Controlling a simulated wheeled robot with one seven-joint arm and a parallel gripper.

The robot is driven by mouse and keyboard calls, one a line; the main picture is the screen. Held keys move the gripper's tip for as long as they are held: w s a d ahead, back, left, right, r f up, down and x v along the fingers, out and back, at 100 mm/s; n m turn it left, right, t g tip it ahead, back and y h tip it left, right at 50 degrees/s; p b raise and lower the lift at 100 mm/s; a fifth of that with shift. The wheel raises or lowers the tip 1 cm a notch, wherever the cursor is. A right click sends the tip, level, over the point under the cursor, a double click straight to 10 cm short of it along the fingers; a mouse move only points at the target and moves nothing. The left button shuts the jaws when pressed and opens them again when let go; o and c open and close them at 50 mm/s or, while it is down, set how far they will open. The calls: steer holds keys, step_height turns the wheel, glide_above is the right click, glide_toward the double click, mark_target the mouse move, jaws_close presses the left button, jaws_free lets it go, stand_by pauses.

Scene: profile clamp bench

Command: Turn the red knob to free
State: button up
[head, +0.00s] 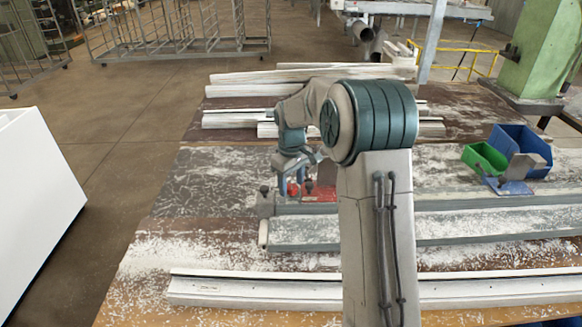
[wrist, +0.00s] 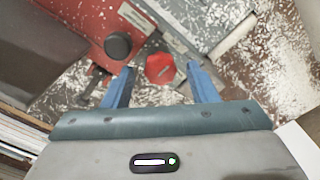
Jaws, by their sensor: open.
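The red knob (wrist: 160,68) shows in the wrist view as a small red cap with a short light line on it. It lies ahead of and between the fingertips of my gripper (wrist: 161,72). The two blue fingers are apart, with a gap on each side of the knob. In the head view the red knob (head: 293,188) is a small red spot below my gripper (head: 290,176), beside the red clamp body (head: 320,194). A round black knob (wrist: 118,46) sits on the red clamp body to the left in the wrist view. My arm hides part of the clamp in the head view.
Metal rails (head: 480,225) run right from the clamp across the bench. White profiles lie in front (head: 250,290) and behind (head: 240,120). Green (head: 484,157) and blue (head: 520,142) bins stand at the right. Pale debris covers the bench; its left part (head: 205,185) holds no large objects.

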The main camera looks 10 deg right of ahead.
mark_target(291, 186)
step_height(291, 186, up, 13)
steer(key=shift+b, duration=0.4)
steer(key=shift+r, duration=0.1)
